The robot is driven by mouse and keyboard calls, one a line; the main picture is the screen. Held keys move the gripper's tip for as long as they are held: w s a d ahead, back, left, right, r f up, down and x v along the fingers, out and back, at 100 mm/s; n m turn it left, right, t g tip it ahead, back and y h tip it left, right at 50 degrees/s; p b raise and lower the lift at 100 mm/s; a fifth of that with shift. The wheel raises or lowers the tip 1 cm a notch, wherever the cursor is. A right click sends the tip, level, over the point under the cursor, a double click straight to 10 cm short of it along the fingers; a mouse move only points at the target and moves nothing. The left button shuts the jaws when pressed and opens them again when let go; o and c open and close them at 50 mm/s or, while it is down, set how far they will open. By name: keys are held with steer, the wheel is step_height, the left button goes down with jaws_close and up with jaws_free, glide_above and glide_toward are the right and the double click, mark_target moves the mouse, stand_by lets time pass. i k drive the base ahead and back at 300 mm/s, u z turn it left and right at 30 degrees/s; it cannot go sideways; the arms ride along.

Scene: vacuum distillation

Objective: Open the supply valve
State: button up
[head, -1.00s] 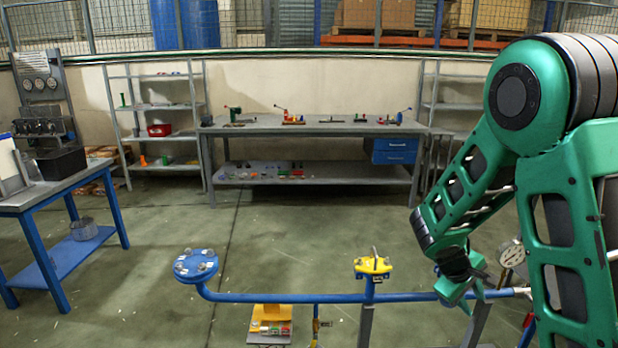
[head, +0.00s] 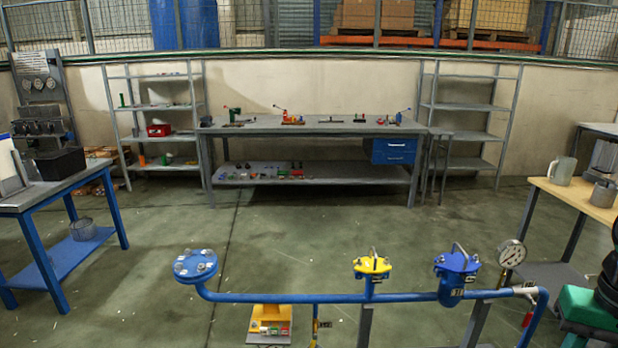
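A blue pipe (head: 285,298) runs across the lower part of the head view. It carries a round blue flanged end (head: 195,265) at the left, a yellow fitting with a metal handle (head: 372,266) in the middle, and a blue fitting with a metal handle (head: 457,264) at the right. A pressure gauge (head: 512,254) stands beside the blue fitting. A small white piece (head: 525,290) sits on the pipe near its right bend. I cannot tell which part is the supply valve.
A yellow stand with coloured blocks (head: 270,322) is below the pipe. A wooden-topped table (head: 585,196) with metal vessels stands at the right, a blue table (head: 40,197) at the left. A workbench (head: 310,126) is at the back. The floor between is clear.

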mark_target(529, 314)
steer(key=u, duration=0.05)
steer(key=k, duration=0.65)
steer(key=z, duration=0.5)
steer(key=i, duration=0.7)
steer(key=z, duration=0.65)
steer(key=i, duration=0.8)
steer(key=u, duration=0.5)
steer(key=k, duration=0.65)
